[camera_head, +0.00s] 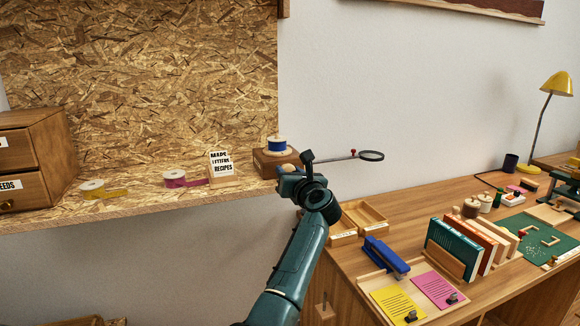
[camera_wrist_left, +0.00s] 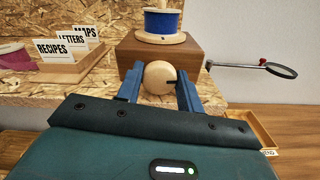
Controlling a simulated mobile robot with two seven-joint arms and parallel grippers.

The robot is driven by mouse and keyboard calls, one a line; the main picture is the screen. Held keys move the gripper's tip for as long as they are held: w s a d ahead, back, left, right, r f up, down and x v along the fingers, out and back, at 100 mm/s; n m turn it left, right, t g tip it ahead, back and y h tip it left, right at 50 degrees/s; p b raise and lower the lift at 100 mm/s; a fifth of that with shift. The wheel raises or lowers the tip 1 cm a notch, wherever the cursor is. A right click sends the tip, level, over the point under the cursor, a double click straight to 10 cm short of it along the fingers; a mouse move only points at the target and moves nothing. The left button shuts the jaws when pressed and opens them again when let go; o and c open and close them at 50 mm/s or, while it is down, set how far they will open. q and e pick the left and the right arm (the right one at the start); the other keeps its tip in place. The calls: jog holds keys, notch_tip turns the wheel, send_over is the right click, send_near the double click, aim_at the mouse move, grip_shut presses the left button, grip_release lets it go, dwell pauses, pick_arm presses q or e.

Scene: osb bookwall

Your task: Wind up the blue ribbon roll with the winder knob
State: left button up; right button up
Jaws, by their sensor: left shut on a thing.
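The blue ribbon roll (camera_head: 277,146) stands upright on top of a brown wooden winder box (camera_head: 265,163) at the right end of the shelf. In the left wrist view the blue roll (camera_wrist_left: 165,22) sits on its pale wooden base above the box (camera_wrist_left: 135,50). The round pale winder knob (camera_wrist_left: 158,76) is on the front of the box. My left gripper (camera_wrist_left: 159,84) is shut on the knob, with one blue finger on each side of it. In the head view my left gripper (camera_head: 290,178) covers the box's lower right part. My right gripper is not in view.
A magnifier (camera_head: 371,156) on an arm juts out right of the box. Left along the shelf (camera_head: 135,190) are the card holder (camera_head: 222,170), a pink roll (camera_head: 174,179) and a yellow roll (camera_head: 93,189). A desk with an open wooden tray (camera_head: 347,235) stands right of my arm.

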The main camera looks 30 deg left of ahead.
pick_arm(q)
jog(key=shift+m+p, duration=0.75)
jog(key=shift+m, duration=0.35)
jog(key=o, duration=1)
jog(key=shift+d, duration=0.1)
jog(key=b+v, duration=0.1)
jog(key=v, duration=1.2)
